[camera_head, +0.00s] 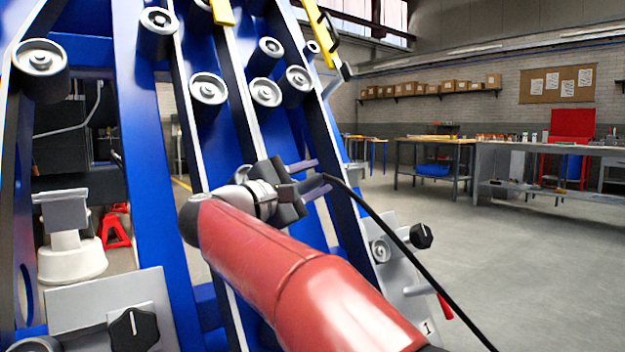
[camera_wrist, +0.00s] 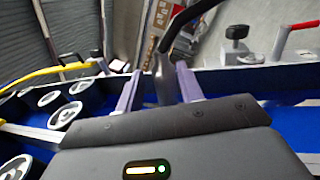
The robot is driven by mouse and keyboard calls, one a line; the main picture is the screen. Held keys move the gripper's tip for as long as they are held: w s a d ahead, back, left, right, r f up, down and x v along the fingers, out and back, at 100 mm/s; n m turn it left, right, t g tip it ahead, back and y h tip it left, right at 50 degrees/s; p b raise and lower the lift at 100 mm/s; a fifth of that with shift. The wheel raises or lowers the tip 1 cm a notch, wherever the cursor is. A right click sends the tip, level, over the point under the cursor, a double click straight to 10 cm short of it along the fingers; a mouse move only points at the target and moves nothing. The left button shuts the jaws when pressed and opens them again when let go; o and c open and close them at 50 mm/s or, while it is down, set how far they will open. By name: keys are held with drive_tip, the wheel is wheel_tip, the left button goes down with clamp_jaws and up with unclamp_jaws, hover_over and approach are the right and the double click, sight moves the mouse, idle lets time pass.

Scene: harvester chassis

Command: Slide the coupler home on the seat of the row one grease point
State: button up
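The coupler (camera_head: 311,183) is a dark grey piece with a black hose running from it. It sits between the two fingers of my gripper (camera_head: 316,176), in front of the blue frame. In the wrist view the coupler (camera_wrist: 163,82) is between the pale purple fingers of my gripper (camera_wrist: 160,75); the exact contact is hard to see. A light grey plate (camera_head: 400,275) marked "1" is at lower right, below and apart from the coupler. It carries a round fitting (camera_head: 380,250), a black knob (camera_head: 421,236) and a red lever (camera_head: 445,306). I cannot tell whether that fitting is the seat.
The blue chassis frame (camera_head: 150,160) rises close behind my gripper, with several round rollers (camera_head: 208,88) on it. The black hose (camera_head: 400,245) hangs down to the lower right. Another plate with a black knob (camera_head: 134,329) is at lower left. Workbenches (camera_head: 550,165) stand far off.

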drive_tip(key=shift+o, duration=0.7)
drive_tip(key=v, duration=0.8)
drive_tip(key=shift+d, duration=0.1)
